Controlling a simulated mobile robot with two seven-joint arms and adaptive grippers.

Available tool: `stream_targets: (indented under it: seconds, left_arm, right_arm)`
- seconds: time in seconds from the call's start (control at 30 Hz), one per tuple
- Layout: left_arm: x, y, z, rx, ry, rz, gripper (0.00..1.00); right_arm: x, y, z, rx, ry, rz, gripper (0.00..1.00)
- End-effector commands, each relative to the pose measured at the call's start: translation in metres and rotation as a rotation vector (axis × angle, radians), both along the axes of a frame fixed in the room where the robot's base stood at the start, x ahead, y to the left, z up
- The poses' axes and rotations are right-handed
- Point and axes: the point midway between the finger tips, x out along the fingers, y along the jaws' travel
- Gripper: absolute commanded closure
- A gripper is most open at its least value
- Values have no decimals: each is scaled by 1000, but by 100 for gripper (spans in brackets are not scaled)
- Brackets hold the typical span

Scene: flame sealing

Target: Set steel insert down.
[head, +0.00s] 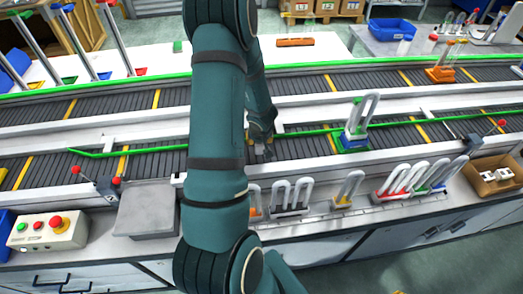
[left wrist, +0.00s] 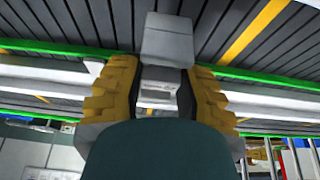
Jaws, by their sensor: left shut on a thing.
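The steel insert (left wrist: 167,40) is a plain grey block between the yellow pads of my left gripper (left wrist: 160,88) in the left wrist view. The gripper is shut on it, and the block sticks out past the fingers over the dark conveyor slats. In the head view my left gripper (head: 261,146) is small, at the near conveyor's edge, partly hidden by my teal arm. The insert cannot be made out clearly there. Whether it touches anything below cannot be told. My right gripper is in neither view.
A near conveyor (head: 300,146) with green guide rails runs across. A blue-and-green carrier with a white loop (head: 357,130) stands on it to the right. Several looped pieces stand on the front ledge (head: 322,219). A grey box (head: 146,210) and red-button panel (head: 47,229) are at left.

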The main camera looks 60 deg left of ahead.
Motion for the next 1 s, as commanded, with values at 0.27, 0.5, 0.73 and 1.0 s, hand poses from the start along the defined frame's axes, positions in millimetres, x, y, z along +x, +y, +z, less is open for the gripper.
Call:
stream_targets:
  seconds: [0.27,0.5,0.73,1.0]
  left_arm:
    - [0,0,-22,0,0,0,100]
    - [0,0,-44,1,-2,0,100]
    - [1,0,-43,2,-1,-1,100]
    - [0,0,-46,0,-1,0,39]
  right_arm:
    - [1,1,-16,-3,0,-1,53]
    - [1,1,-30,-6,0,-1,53]
    - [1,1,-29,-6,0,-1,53]
    - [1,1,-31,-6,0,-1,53]
